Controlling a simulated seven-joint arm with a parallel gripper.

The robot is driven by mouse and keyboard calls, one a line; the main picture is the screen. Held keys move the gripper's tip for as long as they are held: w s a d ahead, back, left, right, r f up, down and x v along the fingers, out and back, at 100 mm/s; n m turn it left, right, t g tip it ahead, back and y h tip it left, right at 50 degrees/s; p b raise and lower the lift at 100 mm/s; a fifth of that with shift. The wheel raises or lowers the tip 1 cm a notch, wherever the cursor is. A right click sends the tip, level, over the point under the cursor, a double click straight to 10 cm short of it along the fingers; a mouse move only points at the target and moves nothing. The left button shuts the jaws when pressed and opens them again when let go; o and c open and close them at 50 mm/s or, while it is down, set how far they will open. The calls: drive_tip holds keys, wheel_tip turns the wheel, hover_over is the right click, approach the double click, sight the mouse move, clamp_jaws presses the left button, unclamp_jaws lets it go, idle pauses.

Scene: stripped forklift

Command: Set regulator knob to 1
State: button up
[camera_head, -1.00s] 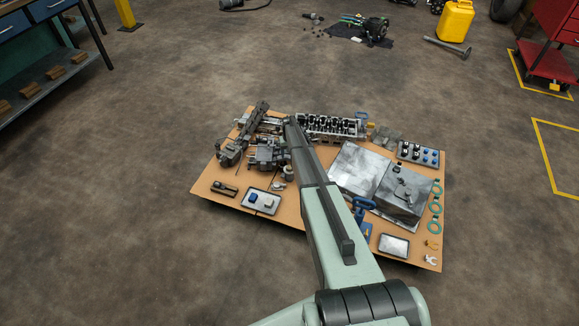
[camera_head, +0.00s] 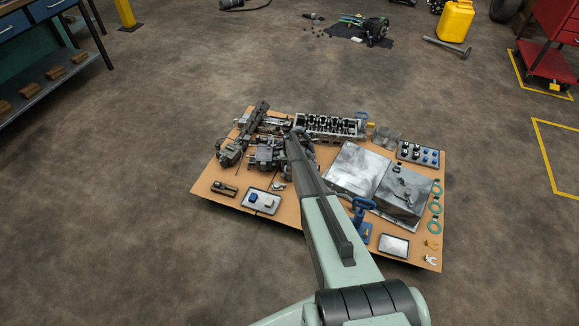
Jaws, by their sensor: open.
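My arm reaches from the bottom edge over the brown board. Its dark far end with my gripper (camera_head: 297,136) is over the dark machine parts at the board's back left, beside the cylinder head. The gripper is open, but its fingers are small and hard to make out against the dark parts. I cannot single out the regulator knob or read any scale. The dark mechanical assembly (camera_head: 266,157) lies just left of my arm's end and is partly hidden by it. A blue upright fixture (camera_head: 363,206) stands right of my arm.
A cylinder head (camera_head: 328,124) lies at the board's back. Grey metal plates and a box (camera_head: 402,191) fill the right, near a tray with several dark and blue round pieces (camera_head: 418,153). Small trays (camera_head: 262,201) (camera_head: 394,244) lie in front.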

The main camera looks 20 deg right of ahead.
drive_tip(key=c, duration=1.1)
drive_tip(key=shift+o, duration=0.2)
drive_tip(key=shift+m, duration=0.3)
drive_tip(key=m, duration=0.4)
drive_tip(key=shift+m, duration=2)
drive_tip(key=o, duration=1.1)
drive_tip(key=shift+c, duration=0.2)
